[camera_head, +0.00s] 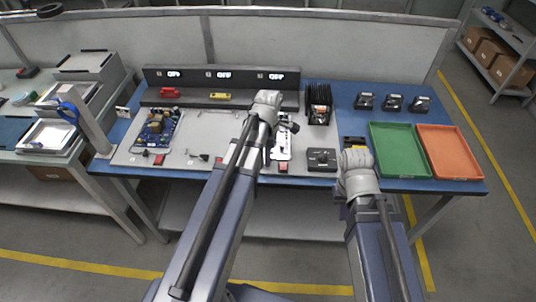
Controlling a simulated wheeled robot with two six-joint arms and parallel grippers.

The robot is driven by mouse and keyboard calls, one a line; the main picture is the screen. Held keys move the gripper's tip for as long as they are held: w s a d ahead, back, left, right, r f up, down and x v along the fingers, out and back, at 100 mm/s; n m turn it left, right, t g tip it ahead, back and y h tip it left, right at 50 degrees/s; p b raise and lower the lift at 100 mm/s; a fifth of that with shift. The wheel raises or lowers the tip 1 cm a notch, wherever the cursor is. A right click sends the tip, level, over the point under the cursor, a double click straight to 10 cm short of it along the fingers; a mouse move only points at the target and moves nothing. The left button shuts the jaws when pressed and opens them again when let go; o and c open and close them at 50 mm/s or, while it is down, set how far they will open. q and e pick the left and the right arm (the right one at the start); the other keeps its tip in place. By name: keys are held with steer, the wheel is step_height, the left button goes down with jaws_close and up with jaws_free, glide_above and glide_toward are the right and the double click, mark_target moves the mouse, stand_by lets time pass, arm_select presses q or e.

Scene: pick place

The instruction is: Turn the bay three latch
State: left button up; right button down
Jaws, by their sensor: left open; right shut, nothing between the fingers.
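Bay three is the rightmost bay of the grey fixture, under the third "OFF" display (277,76). A white board (283,143) lies in it, with a small red part (283,168) at its front edge. The bay three latch cannot be made out; my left arm covers the left side of this bay. My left gripper (268,150) points down over bay three, open, its dark fingers partly hidden by my arm. Whether it touches anything cannot be told. My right gripper (354,141) is shut and empty near the table's right half, mostly behind its wrist.
A blue-green circuit board (158,128) lies in the left bay. A black box (321,159) sits between my grippers, with a black rack (318,105) behind it. Green (398,148) and orange (450,152) trays and several black devices (392,102) stand at right.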

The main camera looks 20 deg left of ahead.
arm_select(q)
steer(key=shift+r, duration=0.15)
step_height(320, 180, up, 8)
steer(key=p, duration=0.8)
steer(key=shift+f, duration=0.2)
steer(key=s+d+m, duration=0.6)
steer(key=d+m, duration=0.2)
steer(key=m, duration=0.4)
steer(key=s+d+m+y, duration=0.1)
steer(key=s+d+m, duration=0.6)
steer(key=m, duration=0.6)
steer(key=shift+s+d, duration=0.15)
steer(key=shift+d, duration=0.2)
